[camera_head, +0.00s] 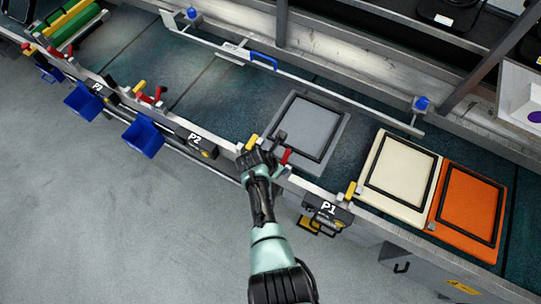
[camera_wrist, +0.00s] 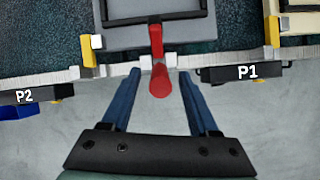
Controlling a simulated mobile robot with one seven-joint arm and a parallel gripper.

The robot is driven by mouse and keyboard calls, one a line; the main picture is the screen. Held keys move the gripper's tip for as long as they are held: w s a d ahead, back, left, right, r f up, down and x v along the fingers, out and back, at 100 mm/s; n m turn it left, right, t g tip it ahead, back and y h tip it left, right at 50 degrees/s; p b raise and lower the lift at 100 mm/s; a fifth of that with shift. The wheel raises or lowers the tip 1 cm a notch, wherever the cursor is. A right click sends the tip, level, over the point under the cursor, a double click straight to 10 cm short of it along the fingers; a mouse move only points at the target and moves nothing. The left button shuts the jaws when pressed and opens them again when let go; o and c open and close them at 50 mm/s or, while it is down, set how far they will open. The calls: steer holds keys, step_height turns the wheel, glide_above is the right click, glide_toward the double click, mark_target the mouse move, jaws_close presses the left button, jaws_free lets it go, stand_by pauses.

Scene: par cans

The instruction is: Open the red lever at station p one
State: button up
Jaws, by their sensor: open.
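The red lever (camera_wrist: 157,45) is in the middle of the wrist view, on the pale front rail, with its rounded handle end pointing towards me. The P1 label (camera_wrist: 248,72) is right of it. My gripper (camera_wrist: 159,75) is open, with one blue finger on each side of the handle; small gaps show between handle and fingers. In the head view my gripper (camera_head: 272,150) is at the rail, just left of the red lever (camera_head: 286,157), which it partly hides. The P1 label (camera_head: 328,208) is lower right of them.
A grey panel with a dark frame (camera_head: 331,109) lies behind the lever. Yellow blocks (camera_head: 252,142) stand along the rail. Cream (camera_head: 373,194) and orange (camera_head: 462,249) panels lie to the right. The P2 label (camera_head: 196,139) and blue bins (camera_head: 144,136) are to the left.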

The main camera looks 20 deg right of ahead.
steer(key=p+v, duration=0.1)
steer(key=v, duration=0.8)
steer(key=shift+p, duration=0.4)
